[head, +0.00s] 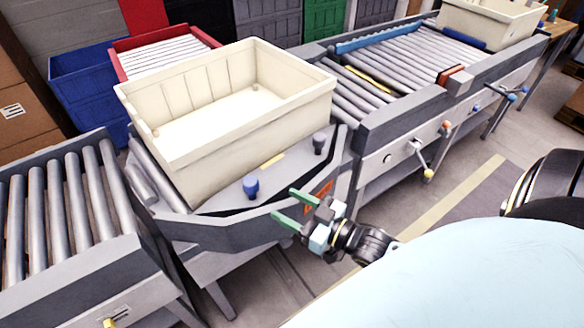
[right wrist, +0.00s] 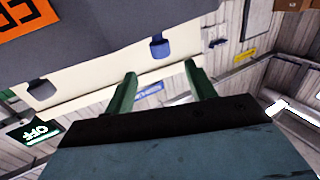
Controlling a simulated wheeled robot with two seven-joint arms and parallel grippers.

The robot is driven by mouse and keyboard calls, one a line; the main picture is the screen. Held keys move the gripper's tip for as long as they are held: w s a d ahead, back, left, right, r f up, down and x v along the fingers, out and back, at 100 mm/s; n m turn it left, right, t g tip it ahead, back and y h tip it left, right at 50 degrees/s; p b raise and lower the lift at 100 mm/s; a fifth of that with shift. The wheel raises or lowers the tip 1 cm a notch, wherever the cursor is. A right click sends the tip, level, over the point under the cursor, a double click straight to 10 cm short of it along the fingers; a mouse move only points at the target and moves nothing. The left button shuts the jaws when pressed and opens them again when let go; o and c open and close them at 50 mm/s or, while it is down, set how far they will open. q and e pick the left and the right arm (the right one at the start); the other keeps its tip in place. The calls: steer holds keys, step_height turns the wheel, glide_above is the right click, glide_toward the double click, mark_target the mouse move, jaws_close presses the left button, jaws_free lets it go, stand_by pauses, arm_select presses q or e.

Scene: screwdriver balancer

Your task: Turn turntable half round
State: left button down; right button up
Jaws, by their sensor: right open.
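The turntable (head: 225,232) stands in the middle of the head view, with a grey angular rim and a cream tote (head: 225,105) on its rollers. The tote looks empty. A blue knob (head: 251,186) and a dark grey knob (head: 319,142) stand up from the turntable's near edge. My right gripper (head: 287,204) is open, its green fingers pointing left at the turntable's front rim, near the orange label. The right wrist view shows the open fingers (right wrist: 160,76) with nothing between them and a blue peg (right wrist: 160,48) beyond. Contact with the rim cannot be told. My left gripper is out of view.
A roller conveyor (head: 60,225) lies at the left, another (head: 400,75) at the back right with a second cream tote (head: 490,25). Levers with coloured knobs stick out from the right conveyor's side. The floor at right is open.

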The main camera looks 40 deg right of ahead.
mark_target(319, 159)
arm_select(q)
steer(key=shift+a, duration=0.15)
